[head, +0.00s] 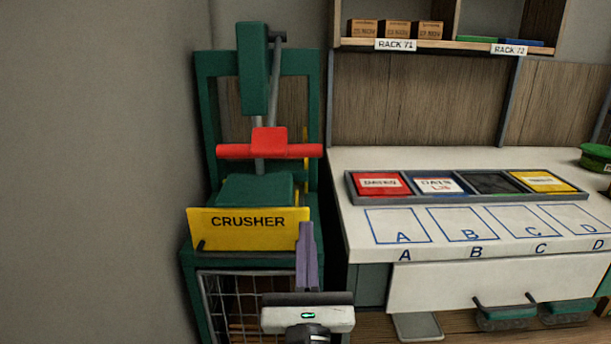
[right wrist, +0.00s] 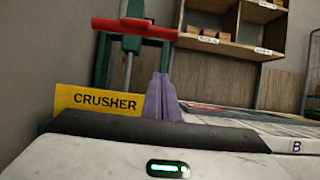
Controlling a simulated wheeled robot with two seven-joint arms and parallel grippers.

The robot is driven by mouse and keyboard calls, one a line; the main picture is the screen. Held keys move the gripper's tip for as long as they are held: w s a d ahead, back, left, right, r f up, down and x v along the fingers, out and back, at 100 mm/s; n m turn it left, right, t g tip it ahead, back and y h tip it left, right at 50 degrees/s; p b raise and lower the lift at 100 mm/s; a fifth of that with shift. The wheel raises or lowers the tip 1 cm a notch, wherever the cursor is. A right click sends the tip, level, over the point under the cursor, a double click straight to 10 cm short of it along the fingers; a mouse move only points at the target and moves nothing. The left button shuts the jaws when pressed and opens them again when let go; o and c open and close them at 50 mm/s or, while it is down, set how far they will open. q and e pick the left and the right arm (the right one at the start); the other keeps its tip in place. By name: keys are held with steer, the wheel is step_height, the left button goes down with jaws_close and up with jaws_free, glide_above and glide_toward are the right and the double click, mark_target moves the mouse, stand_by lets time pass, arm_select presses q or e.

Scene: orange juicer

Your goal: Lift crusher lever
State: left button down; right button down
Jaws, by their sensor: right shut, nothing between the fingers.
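The crusher is a green frame (head: 312,110) with a yellow plate (head: 245,232) reading CRUSHER. Its lever has a red crossbar handle (head: 270,150) on a grey rod, in front of a green upright block (head: 253,70). In the right wrist view the red handle (right wrist: 135,29) is above the yellow plate (right wrist: 95,101). My right gripper (head: 307,228) has purple fingers, shut and empty, in front of the plate's right edge and below the handle, apart from it. The fingers also show in the right wrist view (right wrist: 162,98). My left gripper is not in view.
A white table (head: 450,165) with lettered squares stands to the right, carrying a tray (head: 352,185) of coloured compartments. A shelf (head: 450,45) with small boxes hangs behind. A grey wall is close on the left. A wire basket (head: 240,300) sits below the crusher plate.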

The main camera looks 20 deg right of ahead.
arm_select(q)
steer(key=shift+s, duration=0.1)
steer(key=p, duration=0.1)
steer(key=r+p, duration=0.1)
steer(key=p, duration=0.1)
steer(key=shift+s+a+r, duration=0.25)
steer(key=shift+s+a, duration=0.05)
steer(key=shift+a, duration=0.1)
arm_select(e)
steer(key=w+d+r, duration=0.2)
steer(key=w+r, duration=0.6)
steer(key=shift+d, duration=0.2)
